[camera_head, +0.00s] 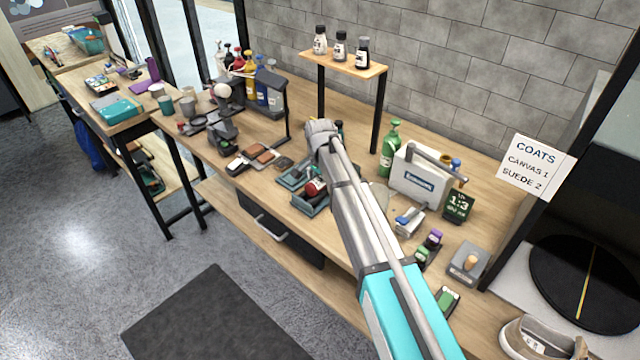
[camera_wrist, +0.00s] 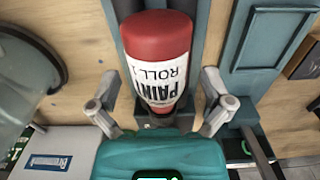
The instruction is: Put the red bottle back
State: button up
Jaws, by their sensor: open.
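The red bottle (camera_wrist: 155,40) has a white label reading "PAIN" and "ROLL", upside down in the wrist view. It is in a narrow blue-grey holder (camera_wrist: 200,20). My gripper (camera_wrist: 160,80) is open, with one finger on each side of the bottle's lower part in the picture. A gap shows between the bottle and the fingers. In the head view, the red bottle (camera_head: 316,187) shows at a small dark blue tray (camera_head: 308,206) on the workbench. There my arm passes close to it, and my fingers cannot be made out.
A green spray bottle (camera_head: 390,148) and a grey-white machine (camera_head: 421,178) stand right of my arm. A small shelf (camera_head: 345,66) bears several small bottles. Brushes and a tan shoe (camera_head: 540,340) are at the right. Coloured bottles (camera_head: 262,85) stand in a rack at the back left.

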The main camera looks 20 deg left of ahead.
aim_at(320, 178)
jog(key=c, duration=1.3)
jog(key=shift+c, duration=0.2)
jog(key=shift+r, duration=0.1)
notch_tip(320, 178, up, 3)
jog(key=p, duration=0.3)
jog(key=s+d+r+p, duration=0.7)
jog(key=s+r+p, duration=0.2)
jog(key=s, duration=0.3)
jog(key=shift+r+p, duration=0.4)
jog(key=shift+p, duration=0.1)
